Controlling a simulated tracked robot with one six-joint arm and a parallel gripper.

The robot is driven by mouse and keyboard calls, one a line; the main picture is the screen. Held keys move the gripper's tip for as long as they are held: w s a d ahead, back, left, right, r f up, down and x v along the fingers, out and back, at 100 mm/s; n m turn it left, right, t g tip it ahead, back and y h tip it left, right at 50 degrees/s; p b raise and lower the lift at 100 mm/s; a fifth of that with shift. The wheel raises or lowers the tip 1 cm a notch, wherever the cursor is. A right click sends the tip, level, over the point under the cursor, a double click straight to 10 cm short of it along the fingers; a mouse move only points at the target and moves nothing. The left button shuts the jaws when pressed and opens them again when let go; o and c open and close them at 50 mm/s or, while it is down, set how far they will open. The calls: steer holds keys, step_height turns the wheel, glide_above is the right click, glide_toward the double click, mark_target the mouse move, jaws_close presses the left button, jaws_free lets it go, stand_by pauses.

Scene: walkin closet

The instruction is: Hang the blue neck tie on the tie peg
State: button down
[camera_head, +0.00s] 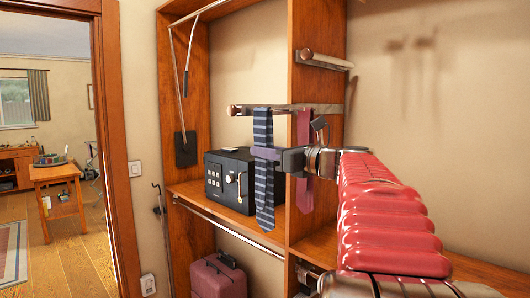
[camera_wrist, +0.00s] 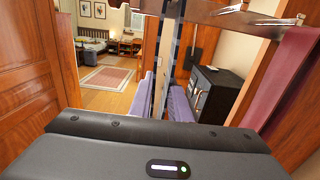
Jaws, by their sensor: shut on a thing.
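The blue striped neck tie (camera_head: 264,200) hangs down in front of the shelf, its top level with the lower peg bar (camera_head: 285,107). My gripper (camera_head: 266,153) is shut on the tie below that bar, its purple fingers on either side of the cloth. In the wrist view the tie (camera_wrist: 166,60) runs up between the fingers (camera_wrist: 166,105) towards the bar (camera_wrist: 235,17). I cannot tell whether its top loops over the bar or is just beside it. A maroon tie (camera_head: 305,130) hangs from the same bar, further right.
A black safe (camera_head: 230,178) stands on the shelf behind the tie. Another wooden-tipped peg (camera_head: 325,61) sticks out higher up. A pink suitcase (camera_head: 216,277) is in the lower compartment, below a clothes rod (camera_head: 228,228). A doorway opens on the left.

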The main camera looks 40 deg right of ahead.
steer(key=c, duration=1.6)
jaws_free()
steer(key=s, duration=0.9)
steer(key=s+d, duration=0.1)
steer(key=s, duration=0.3)
steer(key=shift+s+d, duration=0.1)
steer(key=shift+s, duration=0.3)
